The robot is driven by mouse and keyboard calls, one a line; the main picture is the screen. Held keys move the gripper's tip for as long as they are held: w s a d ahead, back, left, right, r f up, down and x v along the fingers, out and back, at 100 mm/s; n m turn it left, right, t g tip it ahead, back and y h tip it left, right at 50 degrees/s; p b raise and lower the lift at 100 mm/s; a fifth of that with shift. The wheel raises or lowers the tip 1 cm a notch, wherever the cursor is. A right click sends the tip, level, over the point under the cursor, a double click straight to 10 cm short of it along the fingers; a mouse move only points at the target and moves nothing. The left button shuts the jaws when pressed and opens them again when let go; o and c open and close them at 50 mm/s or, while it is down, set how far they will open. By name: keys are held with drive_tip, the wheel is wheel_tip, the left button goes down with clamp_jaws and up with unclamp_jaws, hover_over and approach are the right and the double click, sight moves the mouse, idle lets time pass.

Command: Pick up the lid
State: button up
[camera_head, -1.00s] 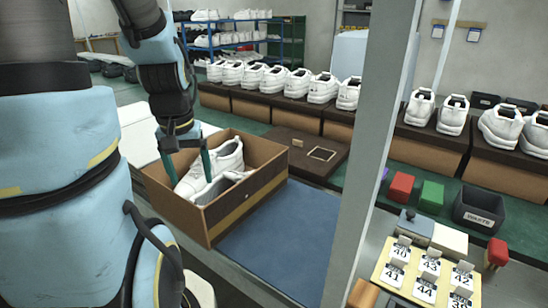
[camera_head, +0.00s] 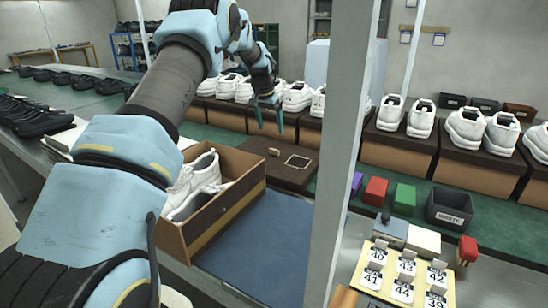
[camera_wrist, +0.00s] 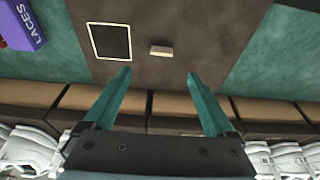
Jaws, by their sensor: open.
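The lid (camera_head: 262,166) is a flat dark brown panel lying on the green surface behind the open box. It has a small tan block (camera_head: 274,152) and a pale square outline on top. In the wrist view the lid (camera_wrist: 188,25) fills the upper middle, with the tan block (camera_wrist: 161,51) just beyond the fingertips. My gripper (camera_head: 267,127) is open and empty, above the lid's far side, its fingers pointing down. The wrist view shows my gripper (camera_wrist: 161,75) with its two teal fingers spread apart and nothing between them.
An open brown box (camera_head: 228,215) holds white shoes (camera_head: 194,184) in front of the lid. A row of closed boxes with white shoes (camera_head: 297,97) stands behind it. A grey post (camera_head: 342,150) rises to the right. A blue mat (camera_head: 262,250) is bare.

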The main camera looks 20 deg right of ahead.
drive_tip(key=p, duration=0.1)
hover_over(274, 150)
drive_tip(key=s, duration=0.1)
drive_tip(key=f, duration=0.5)
drive_tip(key=shift+s+a, duration=0.1)
drive_tip(key=shift+a, duration=0.25)
drive_tip(key=shift+w+a+p+x, duration=0.1)
drive_tip(key=shift+p+x, duration=0.6)
drive_tip(key=shift+x, duration=0.7)
drive_tip(key=shift+w+a+p+x, duration=0.15)
drive_tip(key=shift+p+x, duration=0.55)
drive_tip(key=shift+x, duration=0.75)
clamp_jaws()
drive_tip(key=shift+r, duration=0.15)
wheel_tip(274, 150, up, 10)
drive_tip(key=b, duration=0.3)
